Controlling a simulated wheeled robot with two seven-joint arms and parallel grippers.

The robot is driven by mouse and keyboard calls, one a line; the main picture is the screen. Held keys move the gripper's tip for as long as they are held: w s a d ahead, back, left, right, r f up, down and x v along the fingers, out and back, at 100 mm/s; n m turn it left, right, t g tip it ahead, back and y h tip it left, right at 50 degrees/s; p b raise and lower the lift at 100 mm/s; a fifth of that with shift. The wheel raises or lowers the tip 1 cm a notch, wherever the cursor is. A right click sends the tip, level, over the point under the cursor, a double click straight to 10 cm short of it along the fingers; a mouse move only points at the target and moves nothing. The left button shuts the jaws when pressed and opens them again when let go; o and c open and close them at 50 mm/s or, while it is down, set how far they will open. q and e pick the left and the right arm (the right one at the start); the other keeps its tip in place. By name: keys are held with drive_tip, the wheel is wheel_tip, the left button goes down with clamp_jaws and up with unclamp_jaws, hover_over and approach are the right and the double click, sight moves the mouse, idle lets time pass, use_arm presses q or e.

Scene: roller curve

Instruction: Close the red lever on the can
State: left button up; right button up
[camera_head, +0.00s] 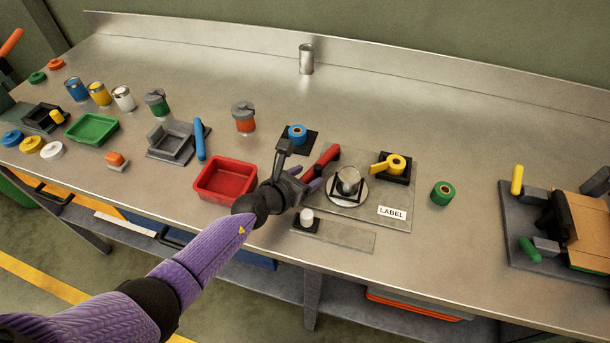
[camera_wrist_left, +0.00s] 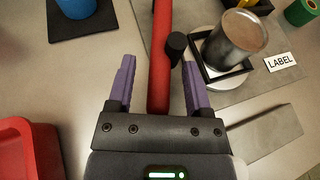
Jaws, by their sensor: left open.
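The red lever (camera_head: 324,162) stands beside the can on the labelling station. In the left wrist view the red lever (camera_wrist_left: 161,50) runs lengthwise between the two purple fingers of my left gripper (camera_wrist_left: 158,85). The fingers are open with gaps on both sides of the bar. In the head view my left gripper (camera_head: 308,183) is at the lever's near end, left of the can. The metal can (camera_head: 348,181) sits in a dark square holder on a round plate; it also shows in the left wrist view (camera_wrist_left: 234,40). My right gripper is in neither view.
A red tray (camera_head: 227,178) lies just left of my gripper. A blue tape roll (camera_head: 297,133) on a black base is behind it. A yellow tape dispenser (camera_head: 395,164) and a LABEL card (camera_head: 392,212) are right of the can. The bench behind is mostly clear.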

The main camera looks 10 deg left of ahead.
use_arm(q)
drive_tip(key=shift+s+a+r+p, duration=0.15)
drive_tip(key=shift+s+r+p, duration=0.1)
drive_tip(key=shift+p, duration=0.1)
drive_tip(key=p+v, duration=0.4)
drive_tip(key=v, duration=0.4)
drive_tip(key=shift+s+a, duration=0.1)
drive_tip(key=shift+s, duration=0.05)
drive_tip(key=shift+s+a, duration=0.2)
drive_tip(key=shift+s, duration=0.2)
